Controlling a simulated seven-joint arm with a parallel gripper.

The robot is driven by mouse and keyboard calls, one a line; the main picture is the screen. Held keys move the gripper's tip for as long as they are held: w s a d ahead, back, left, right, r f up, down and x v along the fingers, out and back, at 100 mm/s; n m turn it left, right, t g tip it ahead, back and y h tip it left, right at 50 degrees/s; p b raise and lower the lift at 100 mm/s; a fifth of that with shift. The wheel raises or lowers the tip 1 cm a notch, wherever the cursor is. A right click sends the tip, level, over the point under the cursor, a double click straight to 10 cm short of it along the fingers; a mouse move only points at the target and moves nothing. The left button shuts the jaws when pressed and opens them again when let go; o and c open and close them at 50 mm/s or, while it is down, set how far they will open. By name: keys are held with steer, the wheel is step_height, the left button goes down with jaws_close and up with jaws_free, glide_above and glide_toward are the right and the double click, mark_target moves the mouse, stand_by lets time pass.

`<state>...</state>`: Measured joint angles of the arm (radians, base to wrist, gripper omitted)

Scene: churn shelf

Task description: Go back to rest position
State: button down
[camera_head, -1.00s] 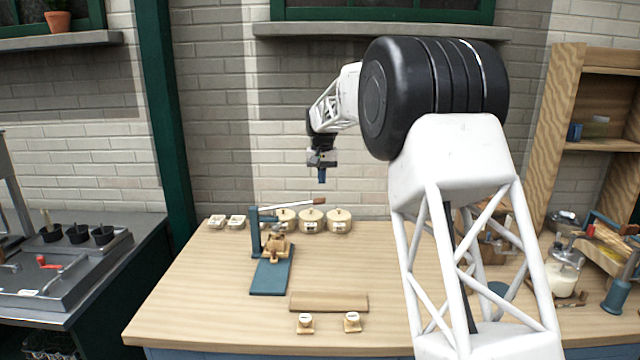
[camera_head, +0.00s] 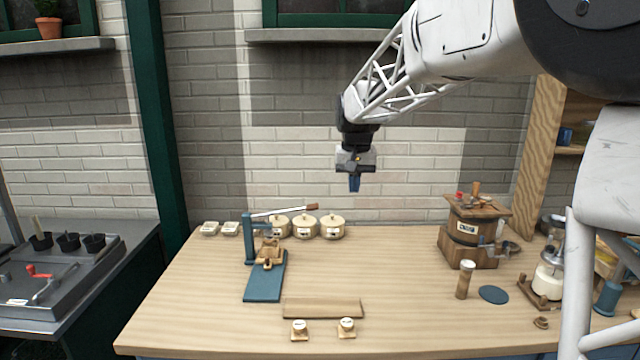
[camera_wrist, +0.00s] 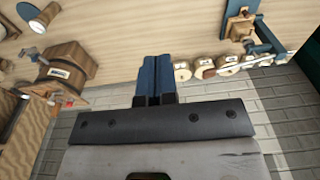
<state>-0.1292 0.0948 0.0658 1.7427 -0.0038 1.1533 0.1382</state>
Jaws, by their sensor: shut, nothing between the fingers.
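My gripper (camera_head: 354,184) hangs in the air above the back part of the wooden table (camera_head: 390,280), in front of the brick wall, pointing down. Its blue fingers are closed together with nothing between them. In the wrist view the shut fingers (camera_wrist: 155,75) point towards the tabletop, well apart from any object. My arm reaches in from the upper right.
A blue lever press (camera_head: 264,280), round lidded pots (camera_head: 305,227) and a wooden board (camera_head: 322,308) are on the table's left half. A wooden grinder-like box (camera_head: 470,235), a cylinder (camera_head: 465,280) and a glass jar (camera_head: 549,283) stand at right. The table's middle is clear.

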steer(key=s+d+f, duration=0.1)
steer(key=s+d, duration=0.2)
steer(key=s, duration=0.9)
steer(key=s+d, duration=0.4)
steer(key=s, duration=0.8)
steer(key=s+d+f, duration=0.1)
steer(key=s+f, duration=0.4)
steer(key=s, duration=0.5)
steer(key=s+d+f+t, duration=0.1)
steer(key=s+f, duration=0.4)
steer(key=s, duration=0.6)
steer(key=shift+s+d+f+t, duration=0.2)
steer(key=shift+d+t, duration=0.1)
steer(key=shift+d, duration=0.25)
